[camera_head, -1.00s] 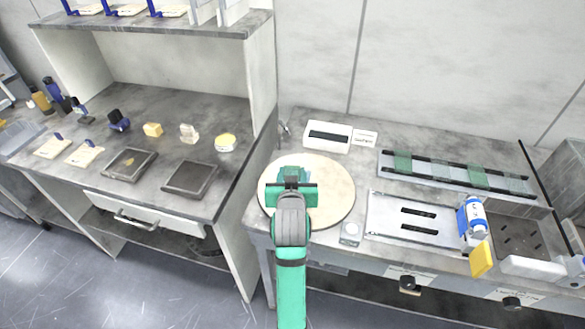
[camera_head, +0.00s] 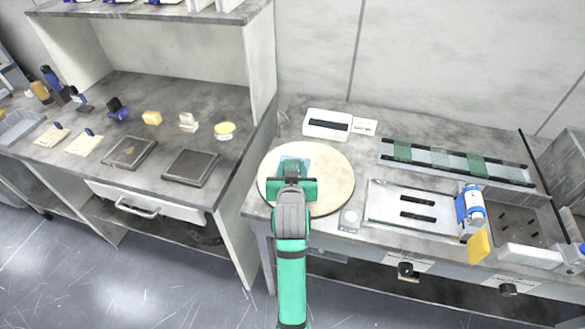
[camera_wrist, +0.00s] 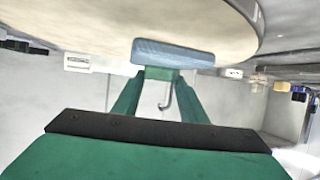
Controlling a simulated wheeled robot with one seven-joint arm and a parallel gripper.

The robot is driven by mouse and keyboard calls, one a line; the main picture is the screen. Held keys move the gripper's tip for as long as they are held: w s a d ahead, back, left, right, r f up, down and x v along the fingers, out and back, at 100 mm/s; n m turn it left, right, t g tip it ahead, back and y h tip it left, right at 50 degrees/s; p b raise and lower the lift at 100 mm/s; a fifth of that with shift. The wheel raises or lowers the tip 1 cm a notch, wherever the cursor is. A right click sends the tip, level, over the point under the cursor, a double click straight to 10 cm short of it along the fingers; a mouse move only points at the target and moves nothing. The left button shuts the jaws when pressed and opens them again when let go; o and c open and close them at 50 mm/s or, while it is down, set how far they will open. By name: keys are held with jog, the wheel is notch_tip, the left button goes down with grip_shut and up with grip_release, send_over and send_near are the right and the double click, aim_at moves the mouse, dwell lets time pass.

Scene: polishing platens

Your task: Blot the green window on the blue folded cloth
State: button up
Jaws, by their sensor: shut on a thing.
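My gripper (camera_head: 292,184) is over the near part of a round cream platen (camera_head: 335,190). In the wrist view it is shut on the green window (camera_wrist: 160,73), a small green piece between the fingertips. The blue folded cloth (camera_wrist: 173,53) lies on the platen, right at the window's edge in the wrist view. I cannot tell whether the window presses on it. In the head view the pale blue cloth (camera_head: 296,161) shows just beyond my gripper, and my gripper hides most of the window.
A white slotted box (camera_head: 327,124) stands behind the platen. A shelf wall (camera_head: 240,207) is close on the left.

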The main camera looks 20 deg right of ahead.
jog(key=shift+w+f, duration=0.1)
jog(key=shift+f, duration=0.1)
jog(key=shift+f, duration=0.25)
dwell(1.3)
jog(key=shift+w+r, duration=0.1)
jog(key=shift+r, duration=3.55)
jog(key=shift+a, duration=0.25)
jog(key=shift+d, duration=0.25)
